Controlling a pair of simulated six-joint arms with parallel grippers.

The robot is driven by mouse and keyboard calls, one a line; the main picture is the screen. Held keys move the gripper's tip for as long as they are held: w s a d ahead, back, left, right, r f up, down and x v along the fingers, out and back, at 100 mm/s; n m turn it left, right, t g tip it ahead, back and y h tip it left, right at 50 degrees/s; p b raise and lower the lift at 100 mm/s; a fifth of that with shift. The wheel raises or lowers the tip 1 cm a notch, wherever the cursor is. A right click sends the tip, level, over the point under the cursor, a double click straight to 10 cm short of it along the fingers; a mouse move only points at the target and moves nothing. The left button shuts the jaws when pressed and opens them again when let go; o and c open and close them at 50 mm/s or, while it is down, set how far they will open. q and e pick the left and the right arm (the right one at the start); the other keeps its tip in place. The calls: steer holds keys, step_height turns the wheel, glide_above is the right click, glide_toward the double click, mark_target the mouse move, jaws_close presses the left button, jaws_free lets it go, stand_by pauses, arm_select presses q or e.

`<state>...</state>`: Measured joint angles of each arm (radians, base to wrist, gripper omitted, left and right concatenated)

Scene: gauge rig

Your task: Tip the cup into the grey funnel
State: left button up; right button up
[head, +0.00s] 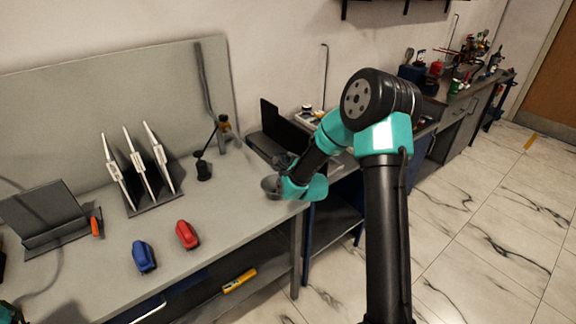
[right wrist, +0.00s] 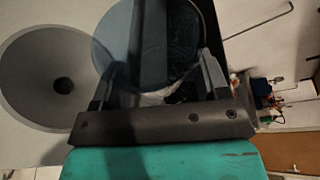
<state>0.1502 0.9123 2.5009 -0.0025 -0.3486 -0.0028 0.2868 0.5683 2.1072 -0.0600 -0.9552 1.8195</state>
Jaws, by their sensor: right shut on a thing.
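The grey funnel (head: 269,187) sits at the right end of the grey bench, partly hidden behind my right wrist. In the right wrist view its wide cone and dark centre hole (right wrist: 63,86) show at the left. My right gripper (right wrist: 160,62) is shut on a see-through bluish cup (right wrist: 125,38), right beside the funnel and overlapping its edge in that view. Something dark with a pale edge shows inside or through the cup. I cannot tell how far the cup is tilted. In the head view the cup is mostly hidden by my arm.
A blue tool (head: 144,257) and a red tool (head: 187,235) lie on the bench front. A rack of white tools (head: 140,172), a small black stand (head: 203,170) and a grey angled holder (head: 45,220) stand farther back. The middle of the bench is clear.

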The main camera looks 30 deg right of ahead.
steer(key=m, duration=0.1)
steer(key=m+y, duration=0.1)
steer(key=r+m+g+y, duration=0.1)
steer(key=m, duration=0.1)
steer(key=shift+a, duration=0.35)
steer(key=shift+s+a+r+m+g+y, duration=0.15)
steer(key=shift+a+m+y, duration=0.25)
steer(key=shift+m, duration=0.25)
steer(key=shift+a+r+m+g+y, duration=0.1)
steer(key=shift+a+m+g+y, duration=0.15)
steer(key=shift+m+y, duration=0.3)
steer(key=shift+s+a+r+m+g+y, duration=0.1)
steer(key=shift+a+m+y, duration=0.25)
steer(key=shift+m, duration=0.35)
steer(key=shift+w+a, duration=0.1)
steer(key=shift+w+a, duration=0.15)
steer(key=shift+a, duration=0.45)
steer(key=s+a+f+m+h, duration=0.1)
steer(key=s+a+m+h, duration=0.1)
steer(key=a, duration=0.8)
steer(key=s+a+m+h, duration=0.2)
steer(key=a+m+h, duration=0.1)
steer(key=a, duration=0.7)
steer(key=shift+s+a+f+h, duration=0.25)
steer(key=shift+s+f+h, duration=0.1)
steer(key=shift+h, duration=0.15)
steer(key=shift+d, duration=0.1)
